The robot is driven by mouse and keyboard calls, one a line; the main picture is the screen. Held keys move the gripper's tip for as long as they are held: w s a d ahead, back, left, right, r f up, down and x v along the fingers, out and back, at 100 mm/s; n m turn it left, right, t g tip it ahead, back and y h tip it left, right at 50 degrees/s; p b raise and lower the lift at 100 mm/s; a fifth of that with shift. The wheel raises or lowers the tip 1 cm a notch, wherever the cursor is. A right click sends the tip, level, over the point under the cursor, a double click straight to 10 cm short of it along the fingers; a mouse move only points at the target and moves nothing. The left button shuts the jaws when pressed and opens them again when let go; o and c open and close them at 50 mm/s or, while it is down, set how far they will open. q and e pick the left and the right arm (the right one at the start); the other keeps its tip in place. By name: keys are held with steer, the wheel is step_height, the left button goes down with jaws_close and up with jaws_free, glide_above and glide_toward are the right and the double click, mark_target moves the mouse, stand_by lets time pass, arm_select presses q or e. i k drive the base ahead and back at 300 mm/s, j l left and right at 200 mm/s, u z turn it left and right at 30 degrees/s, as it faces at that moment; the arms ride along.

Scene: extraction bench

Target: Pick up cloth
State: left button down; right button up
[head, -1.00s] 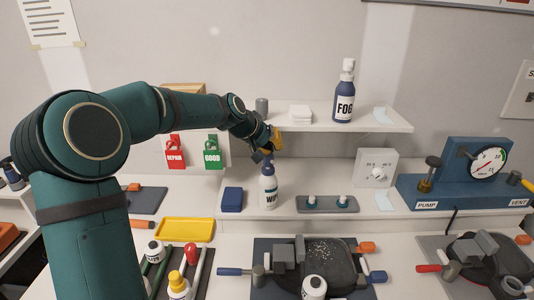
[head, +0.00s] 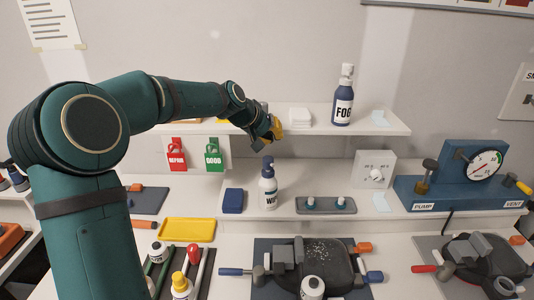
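A white folded stack that looks like cloth (head: 300,117) lies on the upper shelf, right of my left gripper. My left gripper (head: 262,143), dark with a yellow part, is just in front of the upper shelf, above the WIPE spray bottle (head: 268,187). A gap shows between it and the bottle, which stands upright on the lower shelf. The gripper's fingers are small and partly hidden, so their opening is unclear. My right gripper is not in view.
The FOG bottle (head: 343,98) stands on the upper shelf (head: 400,128), right of the white stack. A grey tray (head: 326,206) with two knobs, a dial box (head: 374,170) and a blue pump unit (head: 458,180) are further right. A yellow tray (head: 187,230) lies at lower left.

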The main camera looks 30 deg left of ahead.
mark_target(234, 199)
steer(key=k, duration=1)
